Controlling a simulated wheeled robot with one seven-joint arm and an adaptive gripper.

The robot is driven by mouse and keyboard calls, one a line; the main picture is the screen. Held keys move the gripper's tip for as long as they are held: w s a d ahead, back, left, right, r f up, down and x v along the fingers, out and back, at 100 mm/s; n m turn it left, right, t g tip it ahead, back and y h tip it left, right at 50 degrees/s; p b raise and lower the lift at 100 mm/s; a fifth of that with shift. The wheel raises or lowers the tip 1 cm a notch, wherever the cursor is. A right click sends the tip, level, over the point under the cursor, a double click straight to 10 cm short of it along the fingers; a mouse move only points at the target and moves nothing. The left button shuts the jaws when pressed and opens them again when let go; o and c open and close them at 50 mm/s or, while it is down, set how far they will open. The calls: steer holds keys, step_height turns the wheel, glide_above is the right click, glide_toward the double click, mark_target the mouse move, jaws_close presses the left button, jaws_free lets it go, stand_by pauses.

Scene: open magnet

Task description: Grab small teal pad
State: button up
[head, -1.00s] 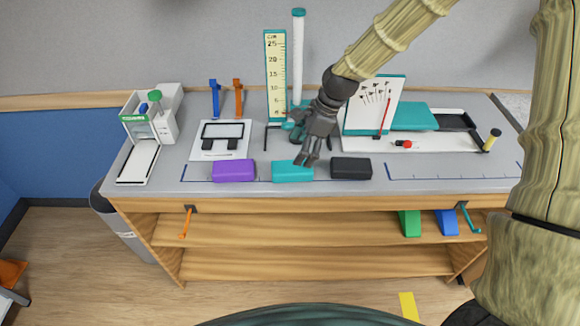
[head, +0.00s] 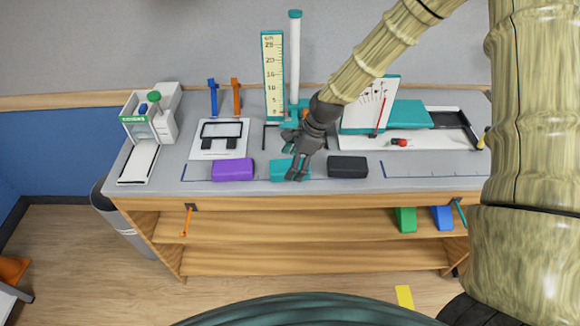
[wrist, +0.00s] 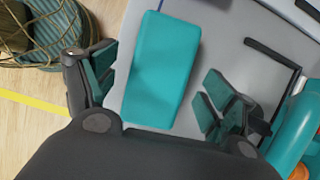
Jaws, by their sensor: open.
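The small teal pad (head: 281,171) lies on the grey bench top near its front edge, between a purple pad and a black pad. My gripper (head: 297,172) is over its right part in the head view and hides some of it. In the wrist view the teal pad (wrist: 161,71) lies lengthwise ahead of the palm, in the gap between the spread fingers. My gripper (wrist: 155,98) is open, with teal-lined fingers to the left and right of the pad. I cannot tell how far above the pad the fingers are.
The purple pad (head: 233,170) lies to the left and the black pad (head: 348,167) to the right. A ruler stand (head: 272,75) with a tall white tube (head: 295,60) rises behind. The bench's front edge is close to the pads.

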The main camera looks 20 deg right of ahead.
steer(key=shift+x, duration=0.9)
steer(key=c, duration=1)
steer(key=shift+r, duration=0.1)
